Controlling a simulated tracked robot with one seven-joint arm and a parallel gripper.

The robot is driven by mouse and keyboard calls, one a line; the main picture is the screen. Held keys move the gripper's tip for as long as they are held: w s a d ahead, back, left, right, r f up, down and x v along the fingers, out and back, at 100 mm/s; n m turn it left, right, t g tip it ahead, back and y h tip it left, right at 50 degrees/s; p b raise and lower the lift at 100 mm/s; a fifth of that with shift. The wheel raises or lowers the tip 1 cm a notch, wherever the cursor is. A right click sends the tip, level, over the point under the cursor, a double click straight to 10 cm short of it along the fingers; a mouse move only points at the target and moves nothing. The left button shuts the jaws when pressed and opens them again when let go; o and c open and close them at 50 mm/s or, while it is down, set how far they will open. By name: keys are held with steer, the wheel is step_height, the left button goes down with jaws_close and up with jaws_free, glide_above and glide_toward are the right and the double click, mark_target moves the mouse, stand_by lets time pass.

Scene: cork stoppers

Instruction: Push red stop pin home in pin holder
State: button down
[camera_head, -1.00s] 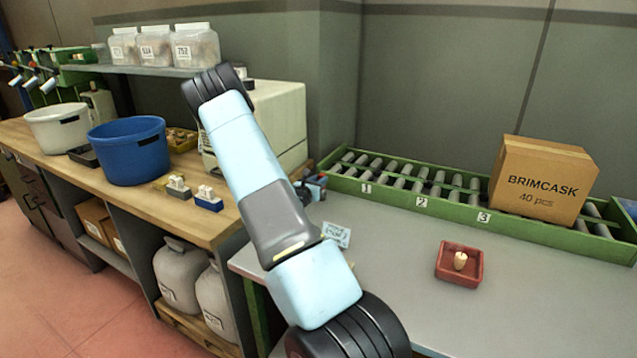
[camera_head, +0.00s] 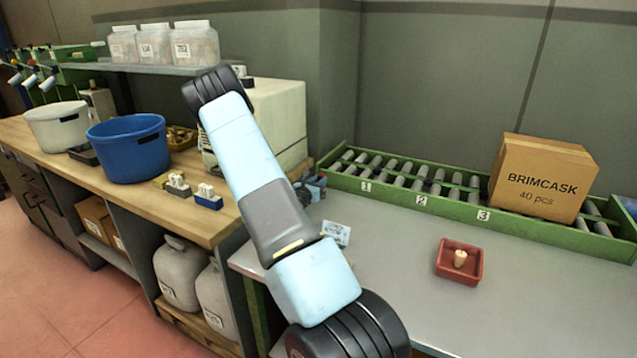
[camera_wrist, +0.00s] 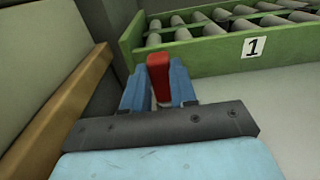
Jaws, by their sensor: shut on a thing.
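My gripper (camera_wrist: 160,82) has blue fingers and is shut on the red stop pin (camera_wrist: 159,72) in the wrist view. The pin stands up between the two fingers, and its lower end is hidden. In the head view, my gripper (camera_head: 314,188) shows only in part behind my light blue forearm, near the left end of the green roller rack. I cannot make out the pin holder in either view, nor how deep the pin sits.
The green roller rack (camera_head: 399,200) has number labels and bears a BRIMCASK carton (camera_head: 543,180). A red tray (camera_head: 446,273) with a cork stands on the grey table (camera_head: 400,255). A small sign (camera_head: 336,233) lies close to my forearm. The table between rack and tray is clear.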

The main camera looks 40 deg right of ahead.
steer(key=shift+f, duration=0.3)
steer(key=c, duration=0.8)
jaws_free()
steer(key=shift+a, duration=0.1)
steer(key=v, duration=1.3)
steer(key=shift+a, duration=0.3)
